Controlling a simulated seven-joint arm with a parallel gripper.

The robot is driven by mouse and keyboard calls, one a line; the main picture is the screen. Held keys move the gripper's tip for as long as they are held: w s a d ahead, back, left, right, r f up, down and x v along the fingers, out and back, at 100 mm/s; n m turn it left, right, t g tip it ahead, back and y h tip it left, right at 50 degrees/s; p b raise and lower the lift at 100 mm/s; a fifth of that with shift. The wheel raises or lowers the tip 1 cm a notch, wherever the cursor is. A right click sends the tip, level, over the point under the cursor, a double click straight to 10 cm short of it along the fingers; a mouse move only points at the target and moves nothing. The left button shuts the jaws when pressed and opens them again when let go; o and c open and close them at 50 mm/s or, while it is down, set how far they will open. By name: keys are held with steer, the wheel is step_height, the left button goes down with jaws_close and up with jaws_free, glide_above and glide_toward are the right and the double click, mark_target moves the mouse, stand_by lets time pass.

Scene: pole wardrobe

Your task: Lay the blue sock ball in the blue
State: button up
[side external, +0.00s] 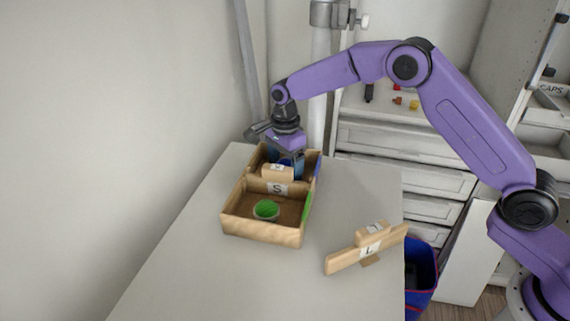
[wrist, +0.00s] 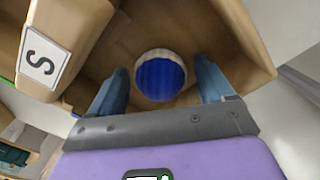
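The blue sock ball (wrist: 160,76), with a pale rim, shows in the wrist view inside the far compartment of a wooden box (wrist: 247,58). In the side view the box (side external: 262,234) has a blue strip (side external: 318,165) on the far compartment's side and a green strip (side external: 307,206) on the near one's. My gripper (wrist: 161,82) points down into the far compartment. Its blue fingers are apart, one on each side of the ball, with a gap showing on both sides. In the side view the gripper (side external: 287,164) partly hides the ball.
A green ball (side external: 266,209) lies in the near compartment. A wooden divider marked S (side external: 278,188) separates the compartments. A loose wooden piece marked L (side external: 368,248) lies on the table to the right. A pole (side external: 320,100) stands behind. The table's front left is clear.

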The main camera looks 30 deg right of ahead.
mark_target(285, 160)
step_height(285, 160, up, 11)
steer(key=shift+r, duration=0.65)
steer(key=s+d+r+n, duration=0.1)
steer(key=s+n, duration=0.7)
steer(key=s, duration=0.3)
steer(key=s+d+r+n, duration=0.1)
steer(key=s+d+n, duration=0.1)
steer(key=s+n, duration=0.7)
steer(key=s+d+f+n, duration=0.2)
steer(key=s+d+n, duration=0.3)
steer(key=s, duration=0.5)
steer(key=s+d+f+n, duration=0.2)
steer(key=s+d+n, duration=0.4)
steer(key=s, duration=0.5)
steer(key=shift+d+n, duration=0.3)
steer(key=shift+d, duration=0.1)
